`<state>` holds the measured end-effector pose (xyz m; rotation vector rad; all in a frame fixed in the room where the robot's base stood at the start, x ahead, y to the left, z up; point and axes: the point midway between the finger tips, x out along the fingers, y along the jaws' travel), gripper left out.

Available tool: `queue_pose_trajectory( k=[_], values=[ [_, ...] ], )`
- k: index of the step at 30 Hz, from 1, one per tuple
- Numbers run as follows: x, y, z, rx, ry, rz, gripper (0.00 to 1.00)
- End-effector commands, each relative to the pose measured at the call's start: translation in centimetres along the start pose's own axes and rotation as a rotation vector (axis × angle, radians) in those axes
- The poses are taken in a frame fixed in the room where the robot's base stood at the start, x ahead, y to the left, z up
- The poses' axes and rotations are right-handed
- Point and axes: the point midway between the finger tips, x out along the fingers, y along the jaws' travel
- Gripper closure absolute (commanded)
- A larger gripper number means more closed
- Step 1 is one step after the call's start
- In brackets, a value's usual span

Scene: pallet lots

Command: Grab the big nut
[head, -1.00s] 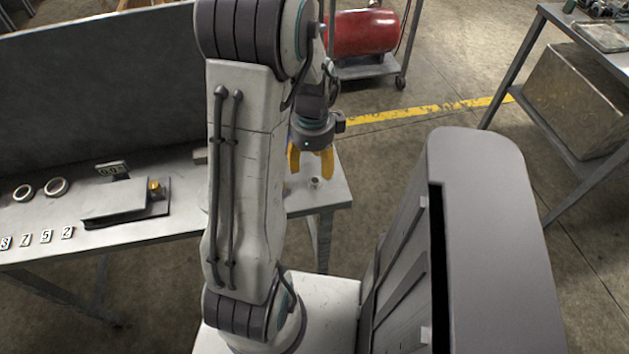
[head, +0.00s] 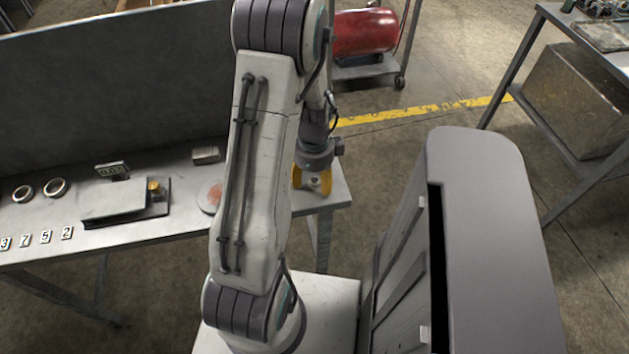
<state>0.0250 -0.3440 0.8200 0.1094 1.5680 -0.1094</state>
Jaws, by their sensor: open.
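My gripper (head: 311,182) points down over the right end of the metal bench. Its yellow fingers are open, one on each side of a small light metal piece (head: 313,184) that looks like the nut. The piece is partly hidden by the fingers, and I cannot tell whether they touch it. Two metal rings lie at the bench's left end, one at far left (head: 23,193) and a slightly larger-looking one (head: 55,187) beside it.
The bench (head: 190,222) also holds a scale (head: 115,202) with a brass piece (head: 153,187) on it, a display (head: 112,170), a small grey block (head: 205,155) and number tiles (head: 45,236). A reddish round disc (head: 214,196) lies partly behind my arm.

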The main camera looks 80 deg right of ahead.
Motion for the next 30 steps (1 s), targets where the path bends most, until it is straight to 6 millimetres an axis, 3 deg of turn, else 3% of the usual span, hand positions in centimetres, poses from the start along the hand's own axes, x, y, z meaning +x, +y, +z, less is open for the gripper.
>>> queue_pose_trajectory(
  k=[8,27,30],
  values=[
    [0.11,0.02,0.01,-0.001,0.0,0.0,0.4],
    [0.08,0.01,0.01,-0.001,0.0,0.0,0.97],
    [0.09,0.01,0.01,-0.001,0.0,0.0,1.0]
  ],
)
